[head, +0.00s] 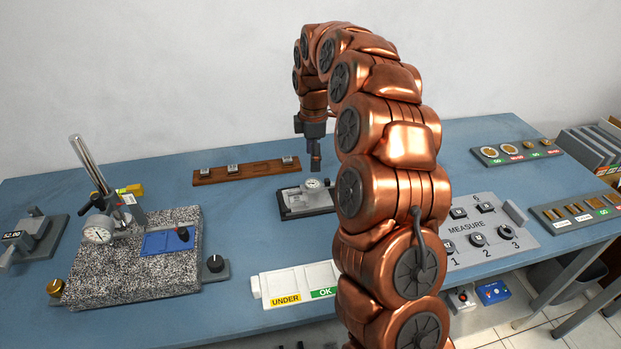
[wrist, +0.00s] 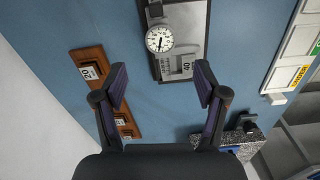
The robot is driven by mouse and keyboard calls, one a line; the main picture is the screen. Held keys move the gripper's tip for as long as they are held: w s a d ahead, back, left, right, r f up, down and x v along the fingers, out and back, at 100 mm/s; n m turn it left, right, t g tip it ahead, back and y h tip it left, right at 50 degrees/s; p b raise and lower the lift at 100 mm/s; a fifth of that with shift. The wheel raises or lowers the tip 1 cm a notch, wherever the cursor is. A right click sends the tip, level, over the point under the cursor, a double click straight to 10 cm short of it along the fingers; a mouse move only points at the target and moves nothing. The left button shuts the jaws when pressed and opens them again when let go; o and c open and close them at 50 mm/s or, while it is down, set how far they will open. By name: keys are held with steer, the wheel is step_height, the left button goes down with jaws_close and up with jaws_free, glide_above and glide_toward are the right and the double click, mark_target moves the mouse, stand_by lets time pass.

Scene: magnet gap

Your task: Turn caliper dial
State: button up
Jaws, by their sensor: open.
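The caliper (wrist: 180,66) lies in a dark-edged tray (head: 291,212) near the middle of the blue table, partly hidden behind my arm in the head view. Its round white dial (head: 312,184) has black marks and a dark needle. The dial also shows at the top middle of the wrist view (wrist: 159,39), beyond my fingertips. My gripper (wrist: 162,78) is open and empty, with its two fingers wide apart. In the head view my gripper (head: 315,162) points down above the back of the tray, apart from the dial.
A wooden rack (head: 246,171) with small blocks stands behind the tray. A granite stand (head: 130,265) with a dial gauge (head: 98,229) is at left. A white UNDER/OK bin (head: 300,284) is in front, and a MEASURE board (head: 487,236) is at right. Blue table between them is clear.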

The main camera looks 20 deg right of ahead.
mark_target(313, 183)
steer(key=shift+f+p, duration=0.85)
steer(key=shift+f, duration=2.95)
steer(key=c, duration=1.1)
